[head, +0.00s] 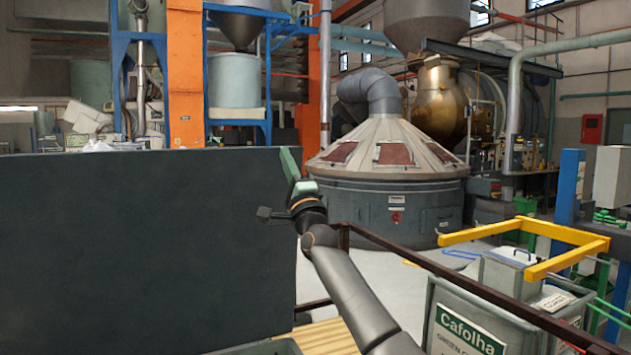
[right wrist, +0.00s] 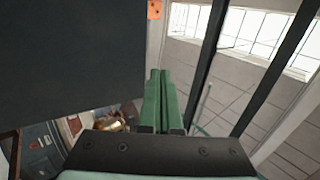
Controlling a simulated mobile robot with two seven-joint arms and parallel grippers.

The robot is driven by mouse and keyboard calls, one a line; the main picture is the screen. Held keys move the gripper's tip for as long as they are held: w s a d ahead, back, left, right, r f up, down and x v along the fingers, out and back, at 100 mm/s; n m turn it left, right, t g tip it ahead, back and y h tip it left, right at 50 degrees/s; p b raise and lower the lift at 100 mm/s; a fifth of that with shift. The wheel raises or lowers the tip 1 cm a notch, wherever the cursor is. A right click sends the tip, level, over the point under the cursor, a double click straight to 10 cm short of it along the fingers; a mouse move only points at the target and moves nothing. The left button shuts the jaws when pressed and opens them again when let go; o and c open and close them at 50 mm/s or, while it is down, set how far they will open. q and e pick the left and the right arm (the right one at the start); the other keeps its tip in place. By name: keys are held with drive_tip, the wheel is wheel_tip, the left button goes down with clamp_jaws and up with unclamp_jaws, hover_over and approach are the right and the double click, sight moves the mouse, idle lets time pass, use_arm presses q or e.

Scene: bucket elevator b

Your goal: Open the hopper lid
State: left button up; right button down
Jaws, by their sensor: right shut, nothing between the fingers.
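A large dark grey flat panel (head: 150,240), which looks like the hopper lid, stands steeply upright and fills the left half of the head view. It also shows at the upper left of the right wrist view (right wrist: 70,55). My right gripper (head: 289,162), with green fingers, is at the panel's upper right edge in the head view. In the right wrist view its fingers (right wrist: 159,85) are together and empty, beside the panel's edge. I cannot tell whether they touch it. The hopper's opening is not clearly visible. My left gripper is not in view.
A brown metal rail (head: 450,285) runs along the right, below my right arm. Beyond it stand a grey bin marked Cafolha (head: 465,325) and a yellow frame (head: 560,230). A large conical-topped machine (head: 385,190) stands behind. Wooden slats (head: 325,338) show at the bottom.

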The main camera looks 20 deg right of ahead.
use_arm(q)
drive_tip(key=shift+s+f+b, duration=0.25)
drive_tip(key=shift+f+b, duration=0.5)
use_arm(e)
drive_tip(key=s+f, duration=0.1)
drive_tip(key=s, duration=0.9)
drive_tip(key=shift+s+f, duration=0.3)
drive_tip(key=shift+f, duration=0.05)
